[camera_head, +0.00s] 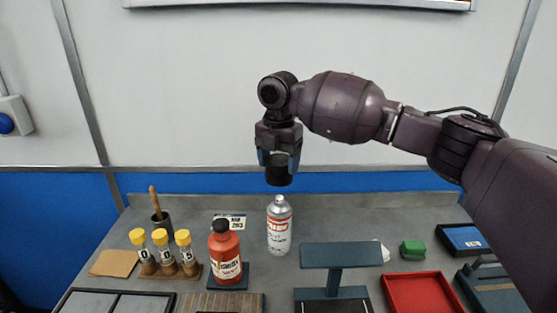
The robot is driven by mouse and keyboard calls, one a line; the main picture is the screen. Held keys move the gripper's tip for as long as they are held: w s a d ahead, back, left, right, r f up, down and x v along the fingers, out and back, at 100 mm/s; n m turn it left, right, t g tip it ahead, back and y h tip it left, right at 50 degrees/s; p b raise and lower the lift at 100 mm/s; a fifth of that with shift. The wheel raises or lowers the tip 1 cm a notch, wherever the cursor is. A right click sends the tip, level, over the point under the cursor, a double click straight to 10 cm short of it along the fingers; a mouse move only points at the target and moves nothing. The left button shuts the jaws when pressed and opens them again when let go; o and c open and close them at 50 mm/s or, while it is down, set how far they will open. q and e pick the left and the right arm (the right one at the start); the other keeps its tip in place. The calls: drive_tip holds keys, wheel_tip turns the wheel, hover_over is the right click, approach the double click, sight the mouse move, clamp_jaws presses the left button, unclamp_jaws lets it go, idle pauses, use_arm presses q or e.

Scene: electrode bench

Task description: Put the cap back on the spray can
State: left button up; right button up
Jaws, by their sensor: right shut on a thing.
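The spray can (279,228) stands upright near the back of the bench. It is white with red and orange markings and a bare metal top with its nozzle showing. My right gripper (279,166) points down above it, shut on the black cap (279,177). The cap hangs just above the can's nozzle, roughly in line with it, and a small gap shows between them. My left gripper is not in view.
A red bottle (224,255) with a black lid stands left of the can, beside several yellow-capped vials (161,237). A dark blue stand (341,256) is at the right front. A red tray (423,292) and a green block (412,248) lie further right.

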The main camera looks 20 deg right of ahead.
drive_tip(key=shift+f+n, duration=0.1)
drive_tip(key=shift+n, duration=0.2)
drive_tip(key=shift+f+b, duration=0.5)
drive_tip(key=shift+f, duration=0.45)
wheel_tip(320, 180, down, 2)
drive_tip(key=shift+b, duration=0.5)
drive_tip(key=shift+f, duration=1.15)
drive_tip(key=shift+p, duration=0.35)
